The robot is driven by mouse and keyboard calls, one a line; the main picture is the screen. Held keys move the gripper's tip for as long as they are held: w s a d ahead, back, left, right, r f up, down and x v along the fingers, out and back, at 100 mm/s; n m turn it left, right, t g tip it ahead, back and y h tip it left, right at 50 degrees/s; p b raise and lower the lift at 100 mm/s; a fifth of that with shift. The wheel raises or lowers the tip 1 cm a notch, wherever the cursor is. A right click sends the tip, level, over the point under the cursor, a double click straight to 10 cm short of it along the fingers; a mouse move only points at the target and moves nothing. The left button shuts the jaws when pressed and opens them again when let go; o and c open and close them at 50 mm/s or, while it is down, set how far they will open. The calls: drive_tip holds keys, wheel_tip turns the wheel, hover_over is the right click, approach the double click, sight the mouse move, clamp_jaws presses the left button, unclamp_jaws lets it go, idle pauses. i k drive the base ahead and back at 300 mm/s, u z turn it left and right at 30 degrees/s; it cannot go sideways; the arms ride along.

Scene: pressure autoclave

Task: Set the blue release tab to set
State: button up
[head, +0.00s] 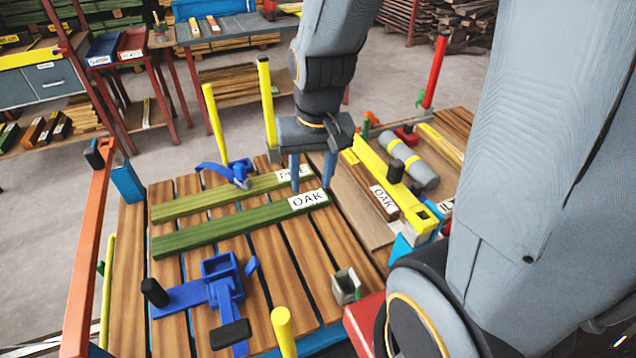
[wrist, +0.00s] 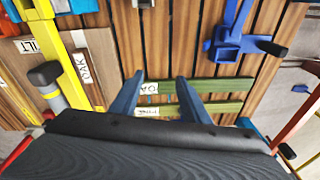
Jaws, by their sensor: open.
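A blue clamp (head: 219,289) with black-tipped handles lies on the slatted table's near left. A small blue tab (head: 251,266) sticks up at its right side; I cannot tell for certain that it is the release tab, or its setting. The clamp also shows in the wrist view (wrist: 229,45) at upper right. A second blue clamp piece (head: 235,173) is by the yellow posts at the far edge. My gripper (head: 312,174) is open and empty, pointing down near the labelled ends of two green bars, apart from both blue pieces. Its fingers also show in the wrist view (wrist: 160,95).
Two green bars, labelled OAK (head: 240,224) and apparently PINE (head: 225,197), lie across the table. A yellow post (head: 283,330) stands at the near edge. A small metal block (head: 345,286) sits at right. An orange bar (head: 88,250) runs along the left. A yellow beam (head: 386,178) is right.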

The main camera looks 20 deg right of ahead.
sight(253, 264)
drive_tip(key=u, duration=0.4)
drive_tip(key=k, duration=0.85)
drive_tip(key=z, duration=0.35)
drive_tip(key=i, duration=0.5)
